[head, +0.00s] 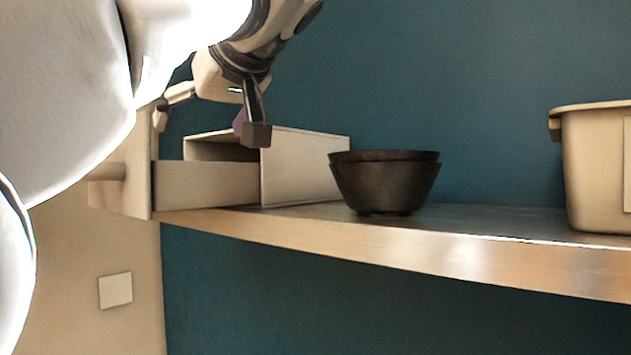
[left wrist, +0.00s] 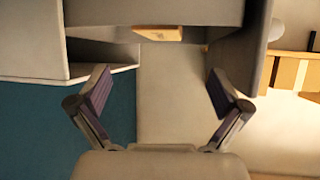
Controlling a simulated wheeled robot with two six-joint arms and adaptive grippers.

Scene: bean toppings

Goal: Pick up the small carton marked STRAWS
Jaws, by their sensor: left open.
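A small tan block-like thing (left wrist: 158,33) shows inside the pulled-out drawer in the left wrist view; it may be the STRAWS carton, but I can read no lettering. The drawer (head: 205,186) hides its contents in the head view. My left gripper (head: 213,115) is above the drawer, pointing down, with its fingers apart. In the left wrist view the open fingers (left wrist: 160,88) have nothing between them, and the tan thing lies beyond them toward the top. My right gripper is not in view.
The drawer unit (head: 305,170) stands on a wooden shelf (head: 470,252). The drawer's front panel (head: 140,165) with its knob faces left. Dark stacked bowls (head: 385,185) stand right of the unit, and a beige bin (head: 593,170) at far right. Bare shelf lies between bowls and bin.

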